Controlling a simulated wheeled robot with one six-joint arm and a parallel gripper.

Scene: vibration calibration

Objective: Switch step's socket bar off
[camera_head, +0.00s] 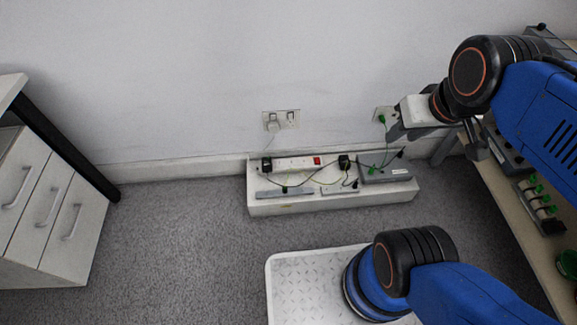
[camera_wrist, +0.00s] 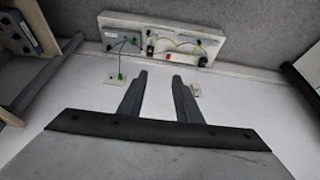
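A white socket bar (camera_head: 292,164) lies along the top of a white step (camera_head: 330,205) against the wall. Its small red switch (camera_head: 317,161) is near its right end; I cannot tell its position. Black plugs sit at both ends of the bar. The step shows upside down in the wrist view (camera_wrist: 128,58), with the red switch (camera_wrist: 151,31) small there. My gripper (camera_wrist: 159,79) is open and empty, its two grey fingers apart. In the head view my gripper (camera_head: 393,132) is up and to the right of the bar, apart from it.
A grey box (camera_head: 385,174) with green-plugged cables sits on the step's right end. A wall socket (camera_head: 281,120) is above the bar. A drawer unit (camera_head: 50,210) stands at left, a bench (camera_head: 520,225) at right.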

